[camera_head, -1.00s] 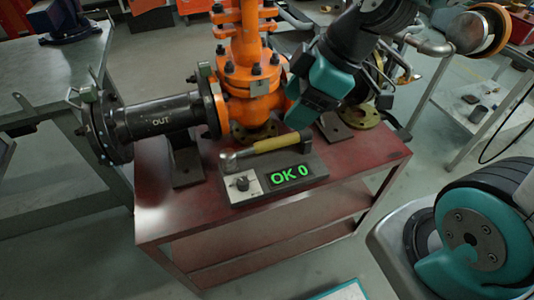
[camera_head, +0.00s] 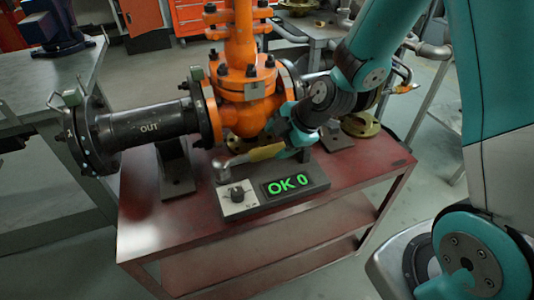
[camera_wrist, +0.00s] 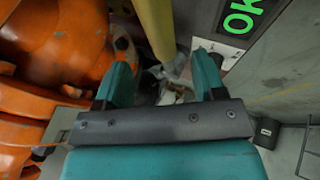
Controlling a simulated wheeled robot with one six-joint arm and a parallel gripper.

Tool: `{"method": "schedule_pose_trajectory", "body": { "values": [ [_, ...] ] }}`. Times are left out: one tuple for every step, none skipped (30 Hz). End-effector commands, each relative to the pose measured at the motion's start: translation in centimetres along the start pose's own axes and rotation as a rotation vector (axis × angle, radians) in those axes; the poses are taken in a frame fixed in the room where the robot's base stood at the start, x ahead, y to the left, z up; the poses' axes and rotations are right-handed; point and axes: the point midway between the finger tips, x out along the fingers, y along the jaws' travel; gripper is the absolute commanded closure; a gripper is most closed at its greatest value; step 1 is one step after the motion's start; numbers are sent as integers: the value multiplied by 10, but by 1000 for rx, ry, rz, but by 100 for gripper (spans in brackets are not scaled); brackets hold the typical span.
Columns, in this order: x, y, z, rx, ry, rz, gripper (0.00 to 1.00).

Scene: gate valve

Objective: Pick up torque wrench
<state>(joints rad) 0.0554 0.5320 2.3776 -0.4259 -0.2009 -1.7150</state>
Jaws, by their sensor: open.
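The torque wrench (camera_head: 264,152) has a yellow handle and a metal head at its left end. It lies across the back of a grey tester box with a green "OK 0" display (camera_head: 288,185). My gripper (camera_head: 283,133) is by the right end of the handle, partly hidden by my arm links. In the wrist view my teal fingers (camera_wrist: 163,72) are apart, and the yellow handle (camera_wrist: 154,24) runs down from the top edge towards the gap between them. I cannot tell how far the handle's end sits between the fingers.
The orange gate valve (camera_head: 240,85) stands close behind the box, with its black "OUT" pipe (camera_head: 145,125) on the left. The red table (camera_head: 160,225) is clear in front and at left. In the wrist view the orange valve body (camera_wrist: 50,40) is close left of my fingers.

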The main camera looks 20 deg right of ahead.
Motion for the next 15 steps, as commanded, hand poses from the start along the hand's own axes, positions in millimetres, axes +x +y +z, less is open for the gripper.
{"method": "schedule_pose_trajectory", "body": {
  "values": [
    [6,-1,0,-1,1,-3,37],
    [9,0,0,-1,1,-2,37],
    [11,0,0,-1,0,-1,37],
    [12,0,0,0,0,-1,37],
    [14,0,0,0,0,-1,37],
    [17,-1,1,0,0,-1,37],
    [20,-1,2,1,0,-2,37],
    [24,-2,3,1,0,-3,37],
    [30,-2,5,1,1,-4,37],
    [35,-3,6,1,1,-4,37],
    [40,-3,7,1,1,-4,37],
    [46,-4,9,1,1,-5,37],
    [50,-3,8,-1,2,-3,37],
    [54,-3,8,-1,2,-3,37],
    [58,-3,8,-1,1,-2,37]
  ]
}}
